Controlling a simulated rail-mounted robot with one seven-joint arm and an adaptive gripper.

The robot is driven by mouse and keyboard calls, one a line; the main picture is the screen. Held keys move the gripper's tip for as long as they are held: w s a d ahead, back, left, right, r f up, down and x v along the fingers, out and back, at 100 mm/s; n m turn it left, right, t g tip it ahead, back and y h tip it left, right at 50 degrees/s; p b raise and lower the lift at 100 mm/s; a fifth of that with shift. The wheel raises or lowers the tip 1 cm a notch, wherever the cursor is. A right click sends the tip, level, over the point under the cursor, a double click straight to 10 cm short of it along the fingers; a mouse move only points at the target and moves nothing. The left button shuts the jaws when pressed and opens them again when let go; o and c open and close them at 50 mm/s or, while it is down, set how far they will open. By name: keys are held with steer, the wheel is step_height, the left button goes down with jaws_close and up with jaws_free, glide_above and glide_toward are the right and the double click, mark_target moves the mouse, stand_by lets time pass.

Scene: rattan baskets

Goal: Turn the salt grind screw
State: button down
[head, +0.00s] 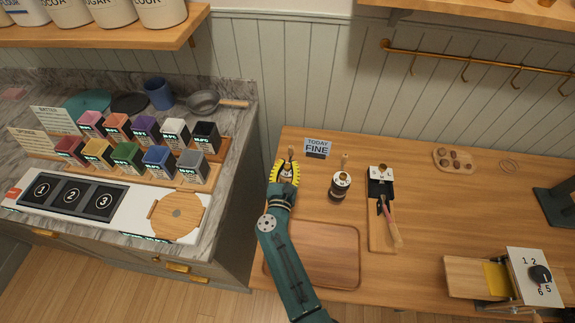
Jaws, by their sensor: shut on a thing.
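My gripper (285,173), with yellow and black fingers, is at the back left of the wooden table. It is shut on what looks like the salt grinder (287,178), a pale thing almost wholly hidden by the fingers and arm. A small wooden peg (290,152) shows just behind the fingers. I cannot tell whether the fingers are on the grind screw itself. A second, dark grinder (338,193) with a white top stands upright to the right, apart from my gripper. A small sign (318,147) behind them reads "TODAY FINE".
A wooden tray (335,254) lies in front, partly under my arm. To the right are a board (381,240) with a red-handled tool and a numbered dial device (536,277). A marble counter (228,122) with several coloured boxes stands left. The right-centre tabletop is clear.

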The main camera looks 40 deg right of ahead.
steer(key=shift+f+m+g+h+b, duration=0.25)
steer(key=shift+m+g+h+b, duration=0.65)
steer(key=shift+g+b, duration=0.4)
steer(key=shift+r+m+g+h+b, duration=0.15)
steer(key=shift+m+g+h+b, duration=0.15)
steer(key=shift+m+g+b, duration=0.55)
steer(key=shift+n, duration=0.25)
steer(key=c, duration=0.9)
jaws_free()
steer(key=v, duration=1.2)
